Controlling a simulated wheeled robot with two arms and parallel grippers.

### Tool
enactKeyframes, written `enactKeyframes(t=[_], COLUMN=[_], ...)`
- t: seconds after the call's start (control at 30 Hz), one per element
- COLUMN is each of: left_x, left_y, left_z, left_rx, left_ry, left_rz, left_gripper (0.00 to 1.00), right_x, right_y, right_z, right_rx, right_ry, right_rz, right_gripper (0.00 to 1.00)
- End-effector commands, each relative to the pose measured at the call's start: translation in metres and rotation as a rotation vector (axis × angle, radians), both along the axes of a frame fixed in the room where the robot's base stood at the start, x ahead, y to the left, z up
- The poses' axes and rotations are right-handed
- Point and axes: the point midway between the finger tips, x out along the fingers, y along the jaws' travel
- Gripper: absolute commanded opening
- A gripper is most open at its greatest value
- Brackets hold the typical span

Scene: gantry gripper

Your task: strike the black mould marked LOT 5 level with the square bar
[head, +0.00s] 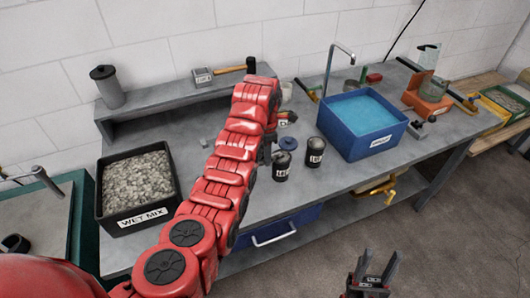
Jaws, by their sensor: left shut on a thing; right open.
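Two dark cylindrical moulds with white labels stand on the grey bench in the head view, a left one (281,169) and a right one (316,152). Their lot numbers are too small to read, so I cannot tell which is LOT 5. My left gripper (266,154) is just left of the left mould, mostly hidden behind my red arm. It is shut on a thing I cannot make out. I cannot pick out the square bar. My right gripper (377,268) is open and empty, low in front of the bench.
A black WET MIX tub (117,219) of grey gravel stands at the bench's left. A blue bin (386,143) of blue liquid stands right of the moulds. A hammer (235,68) and a small labelled block (202,77) lie on the back shelf. Clear bench lies before the moulds.

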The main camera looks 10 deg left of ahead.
Motion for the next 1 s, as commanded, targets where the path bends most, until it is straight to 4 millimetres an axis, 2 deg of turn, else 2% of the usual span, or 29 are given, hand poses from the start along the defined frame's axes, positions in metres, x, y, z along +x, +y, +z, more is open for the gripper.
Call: enactKeyframes(t=[0.1, 0.37, 0.73, 1.0], left_x=[-0.002, -0.004, -0.008, -0.009], left_y=[-0.001, -0.002, -0.005, -0.006], left_z=[0.002, 0.0, 0.002, -0.001], left_rx=[0.0, 0.001, 0.0, 0.0], left_ry=[0.001, 0.003, 0.0, 0.0], left_rz=[0.0, 0.0, 0.0, 0.0], left_gripper=[0.0, 0.0, 0.0, 0.0], right_x=[0.0, 0.0, 0.0, 0.0], right_y=[0.0, 0.0, 0.0, 0.0], right_z=[0.008, 0.012, 0.027, 0.028], right_rx=[0.0, 0.0, 0.0, 0.0], right_ry=[0.0, 0.0, 0.0, 0.0], right_rz=[0.0, 0.0, 0.0, 0.0], right_gripper=[0.5, 0.5, 0.5, 0.5])
